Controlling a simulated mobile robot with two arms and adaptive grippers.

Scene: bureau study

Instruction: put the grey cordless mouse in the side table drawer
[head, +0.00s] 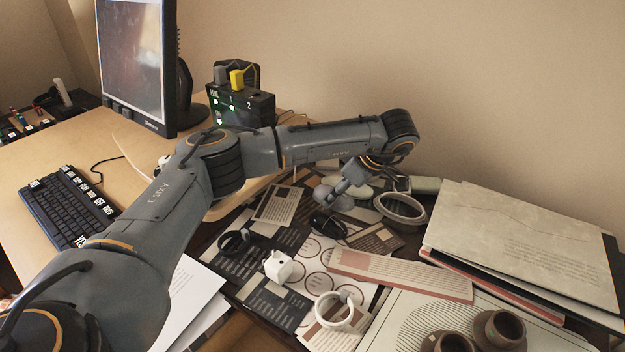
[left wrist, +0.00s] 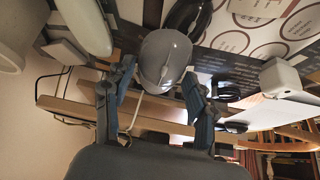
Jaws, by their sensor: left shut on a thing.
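The grey cordless mouse (left wrist: 166,60) is between the blue-padded fingers of my left gripper (left wrist: 157,95) in the left wrist view. The gripper is shut on it. In the head view my left arm reaches across from the left, and its gripper (head: 338,190) points down over the paper-covered surface, with the grey mouse small and partly hidden there. I cannot make out the side table drawer in either view. My right gripper is out of view.
A black mouse (head: 328,224), a white cube (head: 278,267) and white rings (head: 400,209) lie on the papers. A stack of folders (head: 520,235) and brown pots (head: 497,331) are at right. A keyboard (head: 66,207) and monitor (head: 136,60) stand on the desk at left.

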